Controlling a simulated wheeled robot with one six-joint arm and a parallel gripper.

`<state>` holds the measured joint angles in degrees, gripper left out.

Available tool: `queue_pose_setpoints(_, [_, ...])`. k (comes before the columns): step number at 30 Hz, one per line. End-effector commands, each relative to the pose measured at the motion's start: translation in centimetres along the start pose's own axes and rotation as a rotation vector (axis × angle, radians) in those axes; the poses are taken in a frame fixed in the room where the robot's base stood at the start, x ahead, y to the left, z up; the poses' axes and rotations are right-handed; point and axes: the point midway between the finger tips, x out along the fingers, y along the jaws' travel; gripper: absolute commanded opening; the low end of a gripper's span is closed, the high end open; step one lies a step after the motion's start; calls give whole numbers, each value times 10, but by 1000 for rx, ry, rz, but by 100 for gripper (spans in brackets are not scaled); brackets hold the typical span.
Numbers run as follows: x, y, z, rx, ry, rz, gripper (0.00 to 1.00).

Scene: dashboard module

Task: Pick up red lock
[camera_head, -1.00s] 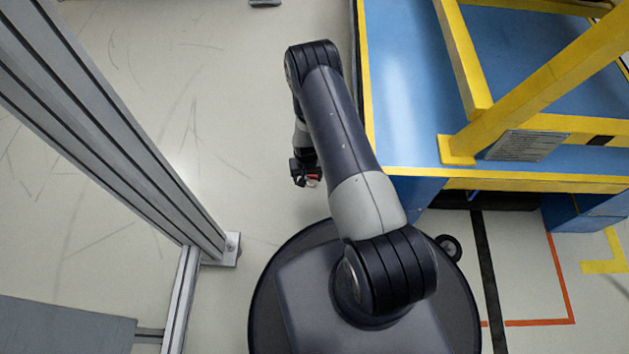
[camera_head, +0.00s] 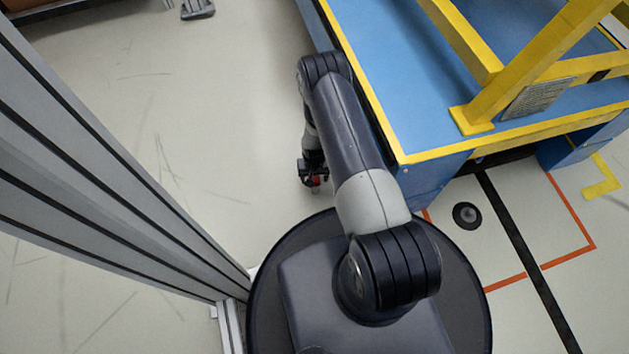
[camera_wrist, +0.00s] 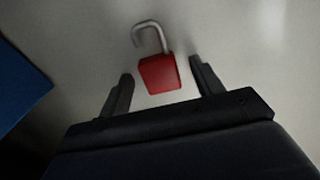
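The red lock (camera_wrist: 160,74) has a red body and a grey metal shackle (camera_wrist: 150,35) that is open on one side. In the wrist view its body sits between the two dark fingers of my gripper (camera_wrist: 165,77), with the shackle pointing outward. Narrow gaps seem to show beside the body, so finger contact is not clear. In the head view my gripper (camera_head: 313,175) hangs low over the floor, left of the blue platform. A small red spot, the lock, shows at it and travels with it.
A blue platform (camera_head: 390,75) with yellow edging and yellow beams (camera_head: 560,60) stands close on the right. A grey metal post (camera_head: 110,170) slants along the left. Pale floor (camera_head: 235,90) lies open between them. A black round object (camera_head: 467,215) is on the floor at right.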

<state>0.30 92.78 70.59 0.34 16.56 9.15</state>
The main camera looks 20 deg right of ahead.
Motion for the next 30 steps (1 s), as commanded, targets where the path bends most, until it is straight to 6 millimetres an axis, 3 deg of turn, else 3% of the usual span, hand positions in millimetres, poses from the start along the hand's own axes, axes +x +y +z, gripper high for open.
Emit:
queue_pose_setpoints(19, [0,0,0,0,0,0,9])
queue_pose_setpoints(26, [-6,0,0,0,0,0,9])
queue_pose_setpoints(30, [-30,0,-1,0,1,0,9])
